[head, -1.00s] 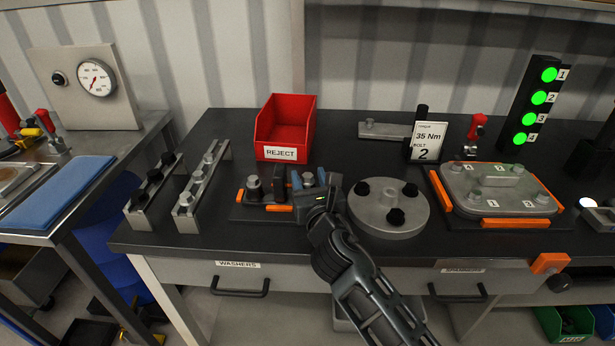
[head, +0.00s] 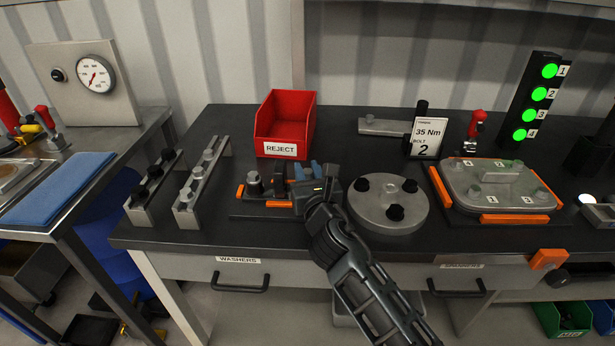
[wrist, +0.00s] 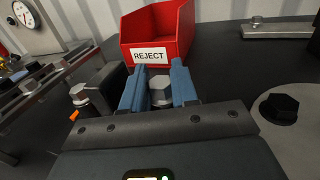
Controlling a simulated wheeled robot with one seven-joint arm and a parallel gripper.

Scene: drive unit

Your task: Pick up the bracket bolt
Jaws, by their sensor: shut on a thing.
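A silver hex-headed bolt (wrist: 161,89), which I take to be the bracket bolt, sits between the blue fingers of my gripper (wrist: 163,75) in the wrist view. My gripper is shut on it. In the head view my gripper (head: 315,172) is over the right part of a small dark fixture (head: 236,207) with orange blocks, and the bolt is not clear there. The bolt's lower part is hidden, so I cannot tell whether it is clear of the fixture. Another silver bolt (head: 253,180) stands at the fixture's left.
A red REJECT bin (head: 280,151) stands behind the fixture. A round grey flange (head: 388,220) with black bolts is close on the right. Two bolt rails (head: 188,215) stand to the left. A clamped cover plate (head: 500,200) is farther right.

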